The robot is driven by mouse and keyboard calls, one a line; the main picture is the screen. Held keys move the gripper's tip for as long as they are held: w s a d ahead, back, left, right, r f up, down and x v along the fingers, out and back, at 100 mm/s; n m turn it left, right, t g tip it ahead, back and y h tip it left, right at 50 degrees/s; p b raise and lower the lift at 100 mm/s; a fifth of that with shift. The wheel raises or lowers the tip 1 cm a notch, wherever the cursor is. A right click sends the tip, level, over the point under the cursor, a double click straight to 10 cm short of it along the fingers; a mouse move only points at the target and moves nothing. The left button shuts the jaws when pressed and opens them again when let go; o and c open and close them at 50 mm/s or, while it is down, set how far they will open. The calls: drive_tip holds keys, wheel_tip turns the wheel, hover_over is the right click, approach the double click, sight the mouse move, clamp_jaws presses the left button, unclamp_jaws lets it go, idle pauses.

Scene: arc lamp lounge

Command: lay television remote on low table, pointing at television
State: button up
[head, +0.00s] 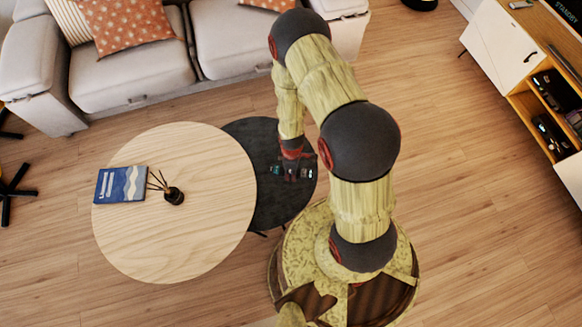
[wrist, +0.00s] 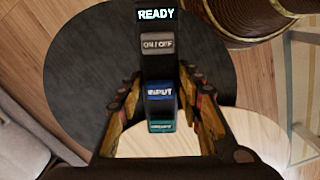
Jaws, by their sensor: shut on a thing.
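My gripper (head: 292,166) is shut on the dark television remote (wrist: 158,68), with a finger on each long side; it also shows in the wrist view (wrist: 161,100). The remote has READY, ON/OFF and INPUT labels and a green label. In the head view the remote (head: 305,173) is over the dark round table (head: 247,133); I cannot tell whether it touches the top. Its READY end points right, roughly to the television side. A higher-looking light wood round table (head: 205,235) overlaps the dark one. The television (head: 572,14), reading STANDBY, is cut off at the top right.
A sofa (head: 140,70) is behind. A media cabinet (head: 505,45) with devices on its shelves stands at right. Floor between tables and cabinet is clear apart from my base.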

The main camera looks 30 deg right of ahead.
sight(298, 177)
drive_tip(key=s+f+n, duration=0.1)
drive_tip(key=s+d+f+n, duration=0.1)
drive_tip(key=s+f+n, duration=0.1)
drive_tip(key=shift+s+f+b, duration=0.25)
drive_tip(key=shift+b, duration=0.1)
drive_tip(key=shift+w+f, duration=0.15)
drive_tip(key=shift+f, duration=0.05)
drive_tip(key=w+d+f+b, duration=0.1)
drive_tip(key=w+f, duration=0.2)
drive_tip(key=w, duration=0.1)
drive_tip(key=w+d+f+b, duration=0.1)
drive_tip(key=w+f, duration=0.2)
drive_tip(key=w, duration=0.1)
drive_tip(key=w+d+f+b, duration=0.2)
drive_tip(key=w+f, duration=0.1)
drive_tip(key=w, duration=0.1)
drive_tip(key=shift+w, duration=0.1)
drive_tip(key=shift+w+f, duration=0.15)
drive_tip(key=shift+f, duration=0.05)
drive_tip(key=shift+w+d+f+b, duration=0.1)
drive_tip(key=shift+w+f+b, duration=0.1)
drive_tip(key=shift+f+b, duration=1.1)
drive_tip(key=shift+f+p, duration=0.35)
drive_tip(key=shift+f, duration=0.1)
drive_tip(key=o, duration=1.4)
